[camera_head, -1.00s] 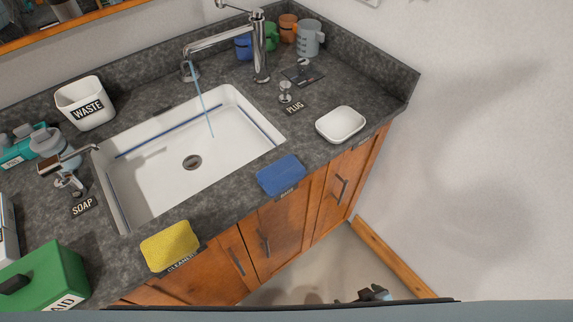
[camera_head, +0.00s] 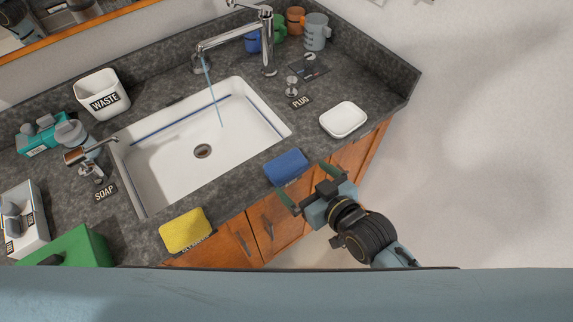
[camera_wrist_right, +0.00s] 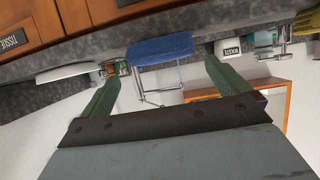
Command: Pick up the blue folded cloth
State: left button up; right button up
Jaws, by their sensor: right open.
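The blue folded cloth (camera_head: 287,167) lies on the front edge of the grey counter, to the right of the yellow sponge. My right gripper (camera_head: 307,186) is open, with its green fingers pointing at the cloth from the front right. In the right wrist view the cloth (camera_wrist_right: 160,49) shows ahead of and between the two open fingers (camera_wrist_right: 158,82), with a gap left before it. I cannot tell from these views whether a finger touches the cloth. My left gripper is not in view.
A yellow sponge (camera_head: 185,230) lies left of the cloth at the counter edge. A white dish (camera_head: 343,119) stands to its right. The white sink (camera_head: 170,165) with running water is behind. The wooden cabinet front (camera_head: 272,222) drops below the counter.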

aim_at(291, 170)
jog(key=x, duration=0.8)
jog(key=shift+a, duration=0.15)
jog(key=shift+r, duration=0.1)
jog(key=c, duration=0.8)
